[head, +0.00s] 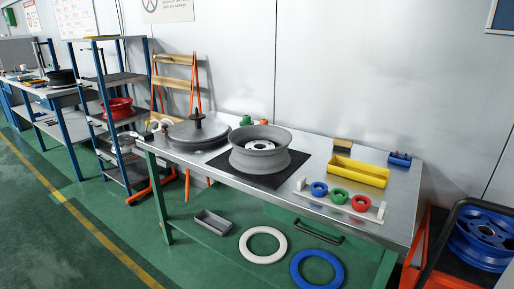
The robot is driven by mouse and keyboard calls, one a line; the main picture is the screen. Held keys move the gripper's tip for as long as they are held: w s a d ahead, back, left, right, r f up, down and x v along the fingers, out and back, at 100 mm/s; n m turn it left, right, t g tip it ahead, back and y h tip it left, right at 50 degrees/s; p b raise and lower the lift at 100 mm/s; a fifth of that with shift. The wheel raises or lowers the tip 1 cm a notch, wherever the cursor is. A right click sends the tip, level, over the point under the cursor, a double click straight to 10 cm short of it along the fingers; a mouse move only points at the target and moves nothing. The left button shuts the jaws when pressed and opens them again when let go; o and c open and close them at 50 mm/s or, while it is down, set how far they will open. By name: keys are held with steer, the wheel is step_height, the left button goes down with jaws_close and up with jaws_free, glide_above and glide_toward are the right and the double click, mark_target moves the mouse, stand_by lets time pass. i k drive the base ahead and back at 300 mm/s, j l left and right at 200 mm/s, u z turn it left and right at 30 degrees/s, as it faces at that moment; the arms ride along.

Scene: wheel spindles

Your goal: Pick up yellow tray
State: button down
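A yellow tray (357,179) sits on the right part of the metal workbench top (218,172), behind a white rack with coloured rings. It is long, shallow and rectangular, and looks empty. A small brown block (342,145) stands just behind its left end. A small blue item (399,159) lies to its right near the bench's right end. My gripper is not in view.
A grey wheel rim (260,149) stands on a black mat left of the tray. A grey disc with a spindle (198,130) is further left. A blue wheel (481,237) lies on an orange cart at right. Green floor is clear at left.

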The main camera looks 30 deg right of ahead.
mark_target(373, 175)
steer(key=z, duration=1.65)
steer(key=i+j+z, duration=0.1)
steer(key=i+z, duration=0.15)
steer(key=i, duration=0.3)
steer(key=i+j+z, duration=0.15)
steer(key=i+z, duration=0.15)
steer(key=i, duration=0.2)
